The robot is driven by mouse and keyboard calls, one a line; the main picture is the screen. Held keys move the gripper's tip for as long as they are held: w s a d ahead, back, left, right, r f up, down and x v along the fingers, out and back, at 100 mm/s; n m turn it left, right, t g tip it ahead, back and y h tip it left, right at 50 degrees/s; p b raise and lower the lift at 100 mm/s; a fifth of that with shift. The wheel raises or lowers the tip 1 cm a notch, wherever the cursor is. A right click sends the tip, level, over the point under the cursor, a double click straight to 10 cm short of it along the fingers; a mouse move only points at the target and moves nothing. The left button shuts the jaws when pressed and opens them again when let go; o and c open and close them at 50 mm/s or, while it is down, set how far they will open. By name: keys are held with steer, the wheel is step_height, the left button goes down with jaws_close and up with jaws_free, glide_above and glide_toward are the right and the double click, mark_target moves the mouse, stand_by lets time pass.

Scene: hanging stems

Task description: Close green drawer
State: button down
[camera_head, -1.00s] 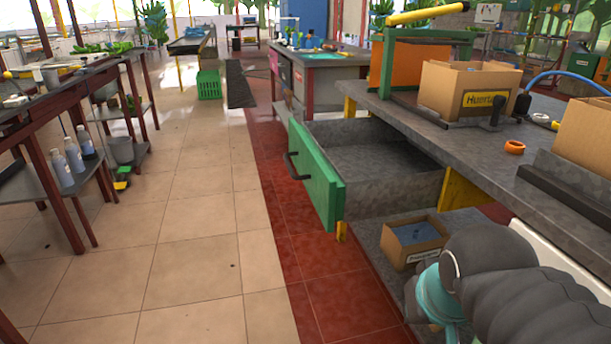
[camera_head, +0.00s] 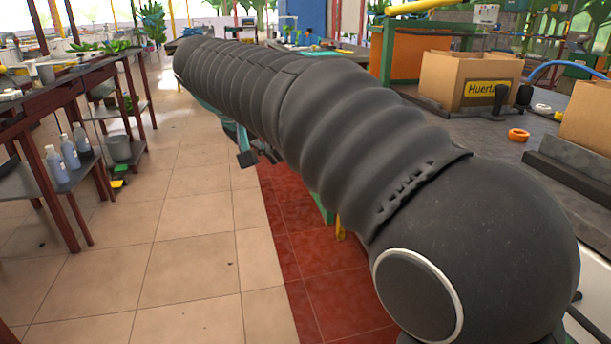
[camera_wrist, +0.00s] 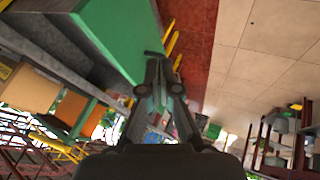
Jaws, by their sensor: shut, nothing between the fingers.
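The green drawer (camera_head: 326,213) is mostly hidden behind my arm in the head view; only a sliver of its green front shows near the red floor strip. In the wrist view the green drawer front (camera_wrist: 115,38) fills the upper left, beside my fingers. My gripper (camera_head: 260,157) hangs at the far end of my outstretched arm in the head view. In the wrist view my gripper (camera_wrist: 158,66) is shut and empty, its tips close to the green front. I cannot tell whether they touch it. The drawer's inside is hidden.
The grey workbench (camera_head: 452,140) carries a cardboard box (camera_head: 455,80) and an orange ring (camera_head: 518,135) at right. A dark-red rack with bottles (camera_head: 68,150) stands at left. The tiled floor (camera_head: 190,220) between is clear.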

steer(key=w+d+r+x, duration=0.1)
steer(key=d+x, duration=0.1)
steer(key=x, duration=0.9)
steer(key=shift+d+b, duration=0.2)
steer(key=shift+b, duration=0.25)
steer(key=shift+w, duration=0.1)
